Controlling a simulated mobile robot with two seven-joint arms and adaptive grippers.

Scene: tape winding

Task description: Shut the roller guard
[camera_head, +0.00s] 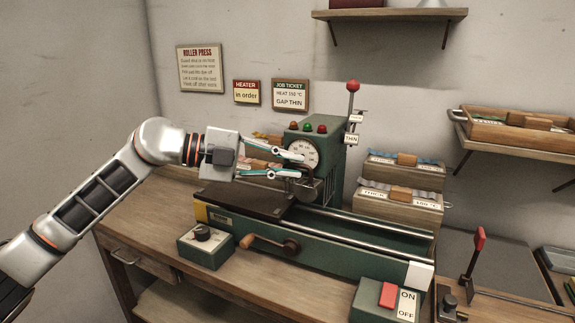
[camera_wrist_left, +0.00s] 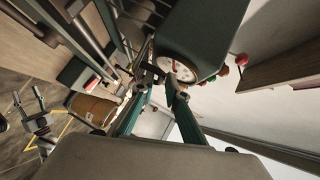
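The green roller press (camera_head: 325,243) stands on the bench, with a dial and coloured lamps on its head (camera_head: 328,140). A dark barred frame, which looks like the roller guard (camera_head: 312,190), sits below the dial at the front of the head. My left gripper (camera_head: 302,166) is in front of the dial, its two green fingers apart, with the tips close to the upper part of this frame. In the left wrist view, the fingertips (camera_wrist_left: 159,83) are apart beside the dial (camera_wrist_left: 180,71). Contact with the guard cannot be told.
A red-knobbed lever (camera_head: 353,88) rises behind the press. A crank handle (camera_head: 265,242) and a knob box (camera_head: 205,244) are in front. An ON/OFF switch box (camera_head: 386,303) stands at the front right. Wooden boxes (camera_head: 400,203) stand behind the rails.

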